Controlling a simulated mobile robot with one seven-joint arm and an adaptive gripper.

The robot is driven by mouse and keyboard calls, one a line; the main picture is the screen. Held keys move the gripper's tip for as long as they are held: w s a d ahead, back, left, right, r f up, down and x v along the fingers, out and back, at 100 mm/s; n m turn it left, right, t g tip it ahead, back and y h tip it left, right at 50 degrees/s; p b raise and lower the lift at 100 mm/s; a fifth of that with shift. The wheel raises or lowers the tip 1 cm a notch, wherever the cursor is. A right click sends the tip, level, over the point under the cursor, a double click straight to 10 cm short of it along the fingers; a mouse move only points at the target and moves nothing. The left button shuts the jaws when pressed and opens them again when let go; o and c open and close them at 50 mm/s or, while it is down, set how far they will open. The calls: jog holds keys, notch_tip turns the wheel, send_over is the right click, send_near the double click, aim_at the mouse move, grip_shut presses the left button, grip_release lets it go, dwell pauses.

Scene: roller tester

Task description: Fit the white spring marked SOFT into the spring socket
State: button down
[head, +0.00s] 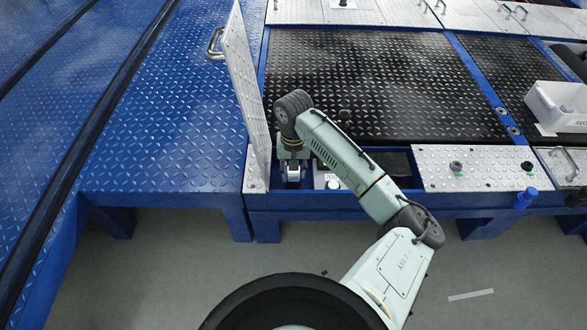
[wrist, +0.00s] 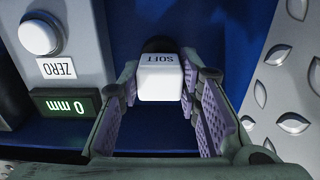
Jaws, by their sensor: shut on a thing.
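The white spring's block-shaped end (wrist: 160,80), marked SOFT, is between the fingers of my gripper (wrist: 163,88) in the wrist view. My gripper is shut on it. A dark round shape (wrist: 158,45) shows just beyond the white end; I cannot tell whether it is the spring socket or part of the spring. In the head view my gripper (head: 293,174) points down into the blue recess beside the raised plate, and the spring is mostly hidden there. I cannot tell whether the spring touches the socket.
A grey panel beside the recess has a white ZERO button (wrist: 39,37) and a display (wrist: 66,104) reading 0 mm. A raised metal lid (head: 240,90) stands close left of my gripper. A patterned metal plate (wrist: 288,80) borders the right. A white bin (head: 558,107) stands far right.

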jog(key=shift+f, duration=0.4)
jog(key=c, duration=1.1)
grip_release()
notch_tip(320, 180, up, 11)
jog(key=shift+f, duration=0.1)
jog(key=shift+r, duration=0.6)
